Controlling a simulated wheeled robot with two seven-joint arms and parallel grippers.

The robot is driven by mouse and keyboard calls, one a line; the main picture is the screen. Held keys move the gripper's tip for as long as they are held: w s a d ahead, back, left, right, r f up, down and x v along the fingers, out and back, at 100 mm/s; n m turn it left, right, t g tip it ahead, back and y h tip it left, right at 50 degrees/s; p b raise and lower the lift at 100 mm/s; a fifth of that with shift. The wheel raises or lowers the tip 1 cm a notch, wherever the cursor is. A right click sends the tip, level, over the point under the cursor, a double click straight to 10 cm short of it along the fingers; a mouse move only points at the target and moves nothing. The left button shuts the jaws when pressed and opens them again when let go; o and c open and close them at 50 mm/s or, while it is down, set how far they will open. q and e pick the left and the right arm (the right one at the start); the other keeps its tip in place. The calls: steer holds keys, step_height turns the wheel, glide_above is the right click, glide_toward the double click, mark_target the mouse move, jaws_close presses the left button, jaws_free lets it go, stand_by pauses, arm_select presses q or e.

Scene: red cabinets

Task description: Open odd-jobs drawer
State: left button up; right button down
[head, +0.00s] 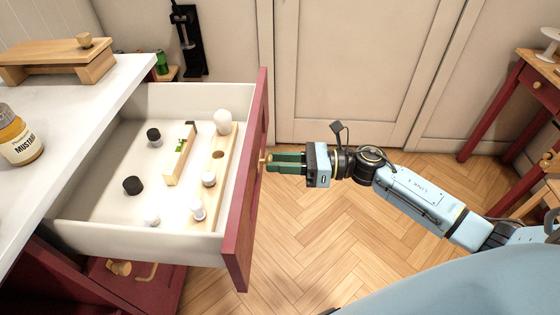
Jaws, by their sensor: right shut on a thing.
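The odd-jobs drawer (120,237) is pulled well out from under the white counter, with a white inside and a red front (246,215). Inside it lie a wooden rack (209,190) with white-topped items, a wooden block with a green mark (181,160), dark round caps (132,185) and a white round item. My right gripper (270,162) is shut on the drawer's brass knob (263,162) at the front's outer face. My left gripper is not in view.
A mustard jar (20,138) and a wooden stand (58,62) are on the counter (95,90) at left. A red table (530,85) stands at right. Below the drawer is a red cabinet with brass fittings (120,268). The herringbone floor (320,225) is clear.

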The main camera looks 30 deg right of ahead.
steer(key=c, duration=1.1)
jaws_free()
steer(key=shift+d, duration=0.1)
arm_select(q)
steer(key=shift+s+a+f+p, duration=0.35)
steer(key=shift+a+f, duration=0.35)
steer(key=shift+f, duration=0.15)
arm_select(e)
steer(key=v, duration=1.3)
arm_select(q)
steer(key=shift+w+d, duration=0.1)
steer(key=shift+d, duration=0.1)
arm_select(e)
steer(key=shift+s+d+r, duration=0.1)
